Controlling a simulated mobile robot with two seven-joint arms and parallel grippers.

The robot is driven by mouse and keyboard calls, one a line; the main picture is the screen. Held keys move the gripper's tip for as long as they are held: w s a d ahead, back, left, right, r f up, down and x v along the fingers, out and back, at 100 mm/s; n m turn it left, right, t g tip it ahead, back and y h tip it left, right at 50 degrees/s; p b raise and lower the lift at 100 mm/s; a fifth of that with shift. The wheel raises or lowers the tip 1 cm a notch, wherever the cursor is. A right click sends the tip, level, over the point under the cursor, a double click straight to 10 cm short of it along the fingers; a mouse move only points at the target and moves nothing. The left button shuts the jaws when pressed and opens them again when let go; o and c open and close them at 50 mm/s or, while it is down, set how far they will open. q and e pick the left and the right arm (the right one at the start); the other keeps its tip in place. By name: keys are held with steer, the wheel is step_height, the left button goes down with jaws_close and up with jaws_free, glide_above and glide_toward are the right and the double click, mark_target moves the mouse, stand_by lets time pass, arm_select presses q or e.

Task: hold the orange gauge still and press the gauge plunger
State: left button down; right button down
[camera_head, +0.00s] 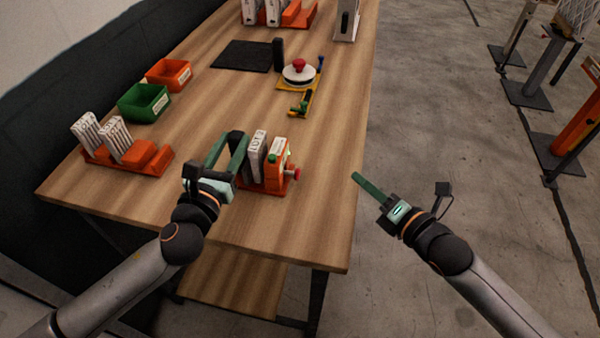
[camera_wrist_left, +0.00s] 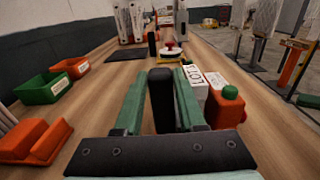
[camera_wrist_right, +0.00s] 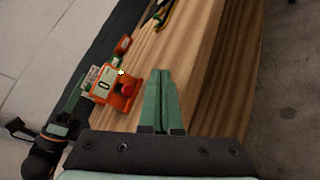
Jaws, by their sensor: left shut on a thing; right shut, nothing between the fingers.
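The orange gauge (camera_head: 275,173) stands near the table's front right edge, with a red plunger knob (camera_head: 296,174) facing right and a green cap on top. My left gripper (camera_head: 232,143) is shut on a black upright handle (camera_wrist_left: 161,100), just left of the gauge and the white LOT boxes (camera_head: 256,152). Whether the handle joins the gauge is hidden. My right gripper (camera_head: 357,177) is shut and empty, out past the table's right edge, apart from the plunger. In the right wrist view the gauge (camera_wrist_right: 105,88) and knob (camera_wrist_right: 127,90) are left of my fingertips.
An orange rack (camera_head: 125,160) with white boxes stands at the left. Green (camera_head: 145,103) and orange bins (camera_head: 168,74) lie behind it. A yellow fixture with a red-knobbed round disc (camera_head: 299,75) and a dark mat (camera_head: 243,56) are farther back.

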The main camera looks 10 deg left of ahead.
mark_target(299, 177)
steer(key=shift+s+a+f+g, duration=0.2)
steer(key=shift+s+f+g, duration=0.1)
steer(key=shift+s+f, duration=0.25)
steer(key=shift+r, duration=0.1)
steer(key=shift+w+a, duration=0.2)
steer(key=shift+a, duration=1.25)
steer(key=shift+w+a, duration=0.15)
steer(key=shift+a, duration=1.35)
steer(key=shift+w+a, duration=0.2)
steer(key=shift+a, duration=1.25)
steer(key=shift+a, duration=0.1)
steer(key=shift+a, duration=0.3)
steer(key=shift+w+a, duration=0.1)
steer(key=shift+a, duration=0.7)
steer(key=shift+a+r, duration=0.15)
steer(key=shift+a, duration=0.5)
steer(key=shift+d, duration=0.1)
